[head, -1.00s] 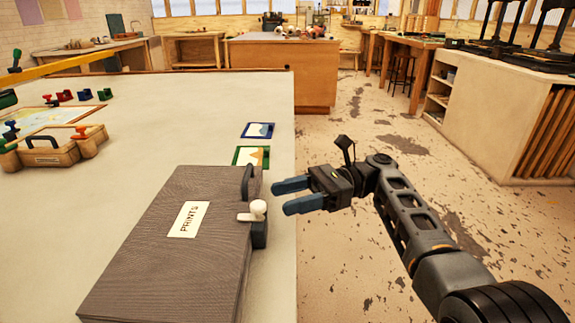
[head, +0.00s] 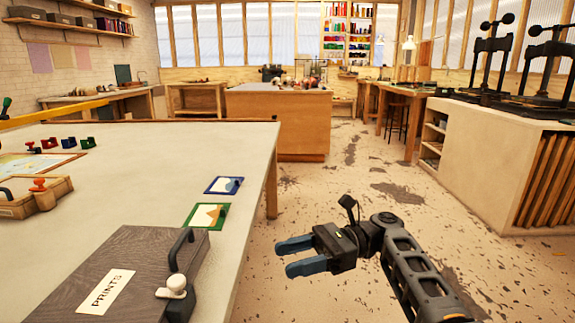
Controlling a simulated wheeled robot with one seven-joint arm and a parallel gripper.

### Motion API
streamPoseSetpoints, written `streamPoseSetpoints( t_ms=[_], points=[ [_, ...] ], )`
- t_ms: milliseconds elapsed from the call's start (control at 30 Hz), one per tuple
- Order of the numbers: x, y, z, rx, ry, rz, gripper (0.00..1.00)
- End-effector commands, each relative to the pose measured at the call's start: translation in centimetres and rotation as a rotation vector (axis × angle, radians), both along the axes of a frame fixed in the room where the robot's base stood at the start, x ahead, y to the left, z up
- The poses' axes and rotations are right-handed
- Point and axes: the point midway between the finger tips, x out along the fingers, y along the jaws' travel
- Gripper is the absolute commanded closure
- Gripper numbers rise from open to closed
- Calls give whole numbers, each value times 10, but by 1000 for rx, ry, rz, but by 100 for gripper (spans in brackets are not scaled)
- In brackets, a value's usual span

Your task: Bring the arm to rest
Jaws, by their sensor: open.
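My gripper (head: 292,257) is at the lower middle of the head view. Its two blue fingers are apart, with nothing between them. It points left and hangs over the bare floor, just right of the table (head: 240,163). The gripper is apart from the table and from the grey box labelled PRINTS (head: 60,262) on it. My arm reaches in from the lower right.
The box has a dark handle and a pale knob (head: 176,283). A green-framed print (head: 207,216) and a blue-framed print (head: 224,185) lie near the table's right edge. A cabinet (head: 475,165) stands at the right. The speckled floor (head: 330,185) between is clear.

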Motion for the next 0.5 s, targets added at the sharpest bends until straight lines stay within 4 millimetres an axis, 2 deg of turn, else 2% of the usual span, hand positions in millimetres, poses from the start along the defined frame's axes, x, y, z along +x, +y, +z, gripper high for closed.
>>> streamPoseSetpoints(
  t_ms=[267, 500],
  points=[
    [-9, 7, -36, -32, -42, -69, 46],
    [-26, 13, -89, -90, -114, -165, 46]
  ],
)
